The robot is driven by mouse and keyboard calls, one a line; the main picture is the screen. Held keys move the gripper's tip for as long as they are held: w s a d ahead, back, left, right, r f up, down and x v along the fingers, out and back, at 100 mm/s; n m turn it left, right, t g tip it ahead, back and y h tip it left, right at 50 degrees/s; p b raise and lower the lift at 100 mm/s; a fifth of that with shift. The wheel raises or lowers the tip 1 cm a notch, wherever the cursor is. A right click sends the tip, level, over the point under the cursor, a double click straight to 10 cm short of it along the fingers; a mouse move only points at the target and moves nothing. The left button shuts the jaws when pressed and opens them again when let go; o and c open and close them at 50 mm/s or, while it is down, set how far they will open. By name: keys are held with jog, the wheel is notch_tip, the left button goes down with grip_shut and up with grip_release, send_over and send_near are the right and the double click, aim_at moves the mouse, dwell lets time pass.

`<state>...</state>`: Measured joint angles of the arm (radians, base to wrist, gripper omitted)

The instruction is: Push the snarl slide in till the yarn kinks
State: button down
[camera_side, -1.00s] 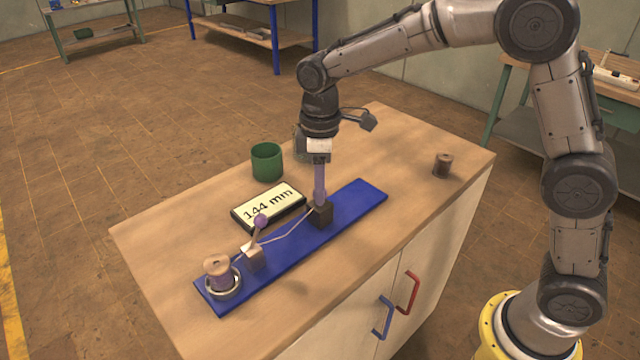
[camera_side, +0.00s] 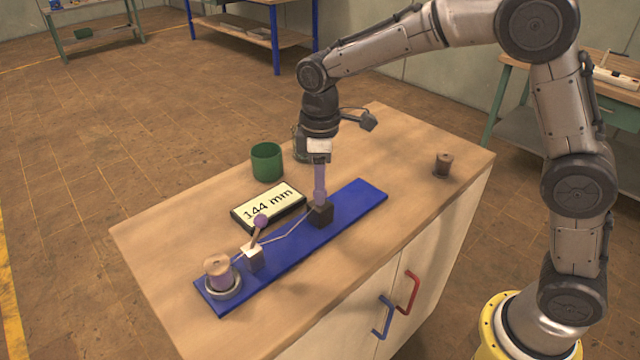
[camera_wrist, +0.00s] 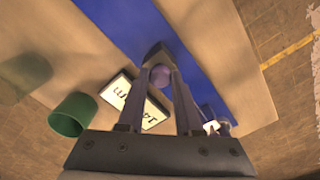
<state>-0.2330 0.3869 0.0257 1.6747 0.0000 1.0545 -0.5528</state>
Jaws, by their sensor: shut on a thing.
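A dark block (camera_side: 321,216) stands on the long blue base (camera_side: 357,200). My gripper (camera_side: 320,196) points down over the block. In the wrist view my gripper (camera_wrist: 160,82) is shut on a purple ball knob (camera_wrist: 160,76), which sits between the fingertips over the dark block (camera_wrist: 158,52). A pale yarn (camera_side: 287,236) runs from a small light block (camera_side: 252,258) to the dark block and looks bent along its way. A stick with a purple ball (camera_side: 261,220) leans up from the light block. A spool (camera_side: 218,268) stands in a ring at the base's left end.
A display reading 144 mm (camera_side: 268,206) lies behind the base. A green cup (camera_side: 267,162) stands behind it. A small brown spool (camera_side: 443,164) stands at the right. The tabletop (camera_side: 160,235) at left is clear.

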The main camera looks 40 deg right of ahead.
aim_at(315, 207)
jog(key=shift+a+r, duration=0.1)
jog(key=shift+a, duration=0.65)
jog(key=c, duration=0.6)
grip_release()
notch_tip(315, 207, up, 14)
jog(key=shift+f, duration=0.1)
jog(key=shift+d, duration=0.1)
